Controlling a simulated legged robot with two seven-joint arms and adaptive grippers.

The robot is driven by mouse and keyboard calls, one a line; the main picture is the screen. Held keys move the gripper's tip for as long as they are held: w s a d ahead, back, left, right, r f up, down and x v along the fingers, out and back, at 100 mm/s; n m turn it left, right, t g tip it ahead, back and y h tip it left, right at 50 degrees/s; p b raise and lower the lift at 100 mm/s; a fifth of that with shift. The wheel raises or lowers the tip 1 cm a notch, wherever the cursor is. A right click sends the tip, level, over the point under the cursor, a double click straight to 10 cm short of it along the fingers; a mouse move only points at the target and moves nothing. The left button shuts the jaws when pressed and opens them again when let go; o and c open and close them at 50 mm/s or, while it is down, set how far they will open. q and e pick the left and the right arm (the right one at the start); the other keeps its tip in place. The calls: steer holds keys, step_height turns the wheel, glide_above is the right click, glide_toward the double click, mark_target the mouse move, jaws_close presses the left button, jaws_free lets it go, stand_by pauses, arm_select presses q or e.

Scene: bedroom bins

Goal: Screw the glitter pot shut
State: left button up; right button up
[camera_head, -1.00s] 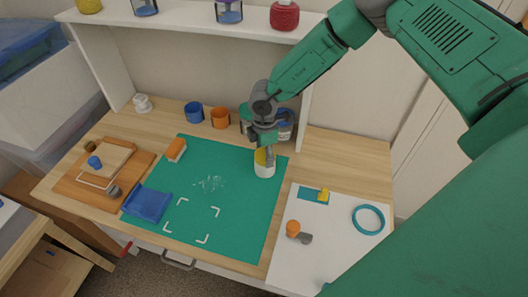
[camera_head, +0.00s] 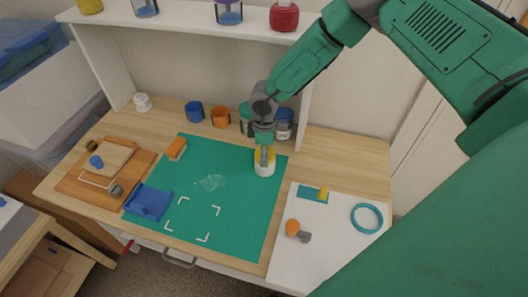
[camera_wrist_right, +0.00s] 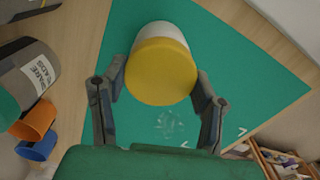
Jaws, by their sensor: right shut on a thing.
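The glitter pot (camera_head: 264,169) is a white pot with a yellow lid on top, standing on the right part of the green mat (camera_head: 235,222). My right gripper (camera_head: 264,153) comes down on it from above. In the right wrist view the yellow lid (camera_wrist_right: 161,72) sits between the two fingers of the right gripper (camera_wrist_right: 161,84), with the white pot body (camera_wrist_right: 161,31) behind it. The right gripper is shut on the lid. The thread between lid and pot is hidden. My left gripper is not in view.
White glitter (camera_head: 210,182) lies spilled on the mat, left of the pot. A blue dustpan (camera_head: 149,203) and an orange brush (camera_head: 177,148) lie at the mat's left. Blue (camera_head: 194,111) and orange (camera_head: 220,117) cups stand behind. A white sheet (camera_head: 325,240) lies at right.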

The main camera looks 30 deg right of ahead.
steer(key=shift+m+p, duration=1)
steer(key=shift+p, duration=0.3)
steer(key=shift+m+p, duration=0.65)
steer(key=shift+m, duration=0.55)
steer(key=o, duration=1.2)
steer(key=n+b, duration=0.1)
steer(key=n, duration=0.2)
steer(key=shift+f, duration=0.1)
steer(key=shift+n, duration=0.6)
steer(key=shift+n+b, duration=0.35)
steer(key=shift+n, duration=1.65)
